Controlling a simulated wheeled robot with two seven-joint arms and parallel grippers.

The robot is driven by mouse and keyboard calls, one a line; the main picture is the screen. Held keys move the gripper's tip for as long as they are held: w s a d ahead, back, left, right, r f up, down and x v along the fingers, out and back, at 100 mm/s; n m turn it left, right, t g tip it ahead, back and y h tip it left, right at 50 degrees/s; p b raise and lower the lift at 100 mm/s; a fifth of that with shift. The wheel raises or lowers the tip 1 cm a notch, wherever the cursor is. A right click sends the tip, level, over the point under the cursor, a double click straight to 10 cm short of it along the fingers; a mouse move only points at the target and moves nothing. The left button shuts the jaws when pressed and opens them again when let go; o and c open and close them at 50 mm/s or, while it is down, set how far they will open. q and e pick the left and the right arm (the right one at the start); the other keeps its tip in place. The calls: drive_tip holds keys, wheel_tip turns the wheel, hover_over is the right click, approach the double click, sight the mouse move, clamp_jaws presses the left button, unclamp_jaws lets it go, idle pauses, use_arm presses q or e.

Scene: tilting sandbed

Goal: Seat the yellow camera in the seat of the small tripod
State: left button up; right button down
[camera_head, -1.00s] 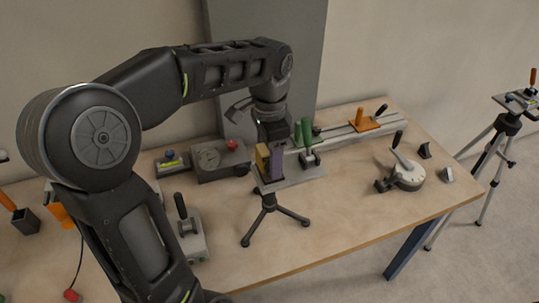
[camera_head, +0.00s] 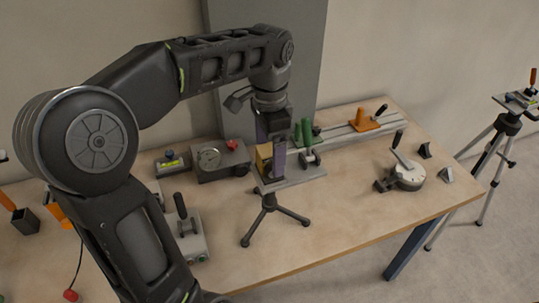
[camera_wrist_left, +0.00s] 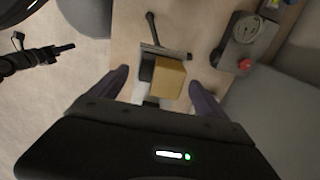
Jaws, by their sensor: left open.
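The yellow camera (camera_head: 263,153) stands at the top of the small tripod (camera_head: 268,202). In the left wrist view the yellow camera (camera_wrist_left: 169,78) is a yellow block with a dark part on its left side, against the tripod's grey top plate (camera_wrist_left: 172,53). My left gripper (camera_head: 270,160) points down over it. Its two purple fingers (camera_wrist_left: 163,88) are open, one on each side of the camera, with gaps showing. Whether the camera sits fully down in the seat is hidden. A dark arm part, apparently my right arm, shows at the left of the wrist view; its jaws are unclear.
A gauge box with a red button (camera_head: 222,160) stands behind the tripod to the left. A grey toggle-handled device (camera_head: 188,234) is in front of it. A rail with an orange block (camera_head: 364,123) and a round dial device (camera_head: 405,174) lie right. A taller tripod (camera_head: 509,124) stands beyond the table.

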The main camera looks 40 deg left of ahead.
use_arm(q)
wheel_tip(320, 180, up, 5)
drive_tip(key=shift+p, duration=1.15)
drive_tip(key=shift+r+p, duration=0.4)
drive_tip(key=shift+f, duration=0.15)
